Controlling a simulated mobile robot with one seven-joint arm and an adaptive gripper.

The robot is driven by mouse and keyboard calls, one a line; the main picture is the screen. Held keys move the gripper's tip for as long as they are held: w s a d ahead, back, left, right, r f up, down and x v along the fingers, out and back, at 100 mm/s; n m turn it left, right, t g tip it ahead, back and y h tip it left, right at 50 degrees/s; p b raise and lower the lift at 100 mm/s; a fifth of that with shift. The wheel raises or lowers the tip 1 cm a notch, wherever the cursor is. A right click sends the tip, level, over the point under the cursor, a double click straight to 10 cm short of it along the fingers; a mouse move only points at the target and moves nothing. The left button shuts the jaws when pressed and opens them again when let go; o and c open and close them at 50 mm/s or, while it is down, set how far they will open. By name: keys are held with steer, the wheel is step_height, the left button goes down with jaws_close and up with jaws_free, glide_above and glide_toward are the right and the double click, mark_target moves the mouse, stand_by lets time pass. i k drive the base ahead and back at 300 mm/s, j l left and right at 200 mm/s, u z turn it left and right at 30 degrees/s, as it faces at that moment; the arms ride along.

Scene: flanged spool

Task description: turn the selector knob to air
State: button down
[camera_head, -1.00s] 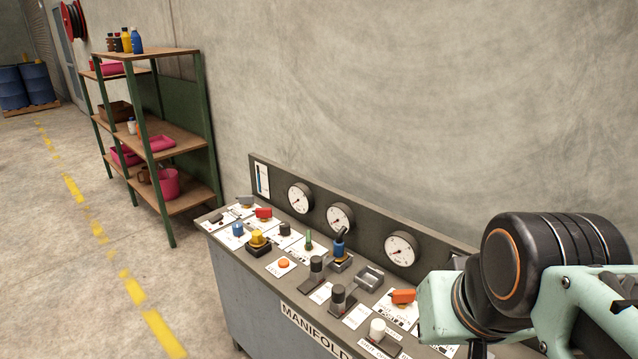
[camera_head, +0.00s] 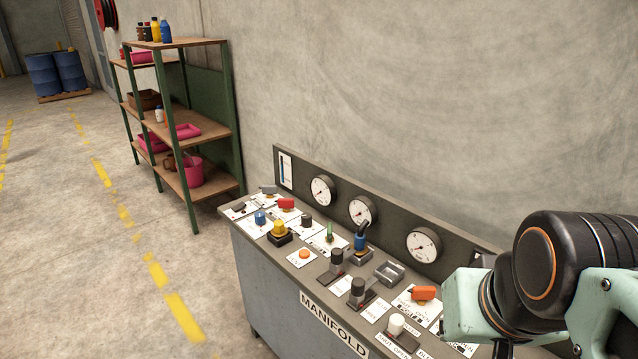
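The manifold panel (camera_head: 311,277) is a grey sloped console with several knobs and switches on white label plates. I cannot read which label says air, so I cannot tell which control is the selector knob. An orange knob (camera_head: 423,292) sits on a plate near my arm, with a white knob (camera_head: 397,324) in front of it. Two black-and-grey knobs (camera_head: 357,288) stand mid-panel. A red knob (camera_head: 286,203), a blue knob (camera_head: 260,218) and a yellow knob (camera_head: 279,229) sit at the left end. My arm covers the panel's right end. My gripper is out of view.
Three round gauges (camera_head: 361,210) line the panel's upright back. A green shelf rack (camera_head: 188,130) stands at the left by the wall. The floor left of the panel is clear.

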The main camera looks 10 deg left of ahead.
mark_target(259, 217)
steer(key=i+j, duration=0.4)
steer(key=j, duration=0.2)
steer(key=i+j+u, duration=0.1)
steer(key=i+j, duration=0.3)
steer(key=j, duration=0.15)
steer(key=i+j, duration=0.55)
steer(key=j, duration=0.25)
steer(key=i+j+z, duration=0.15)
steer(key=j, duration=0.2)
steer(key=i+l+u, duration=0.2)
steer(key=k+j, duration=0.1)
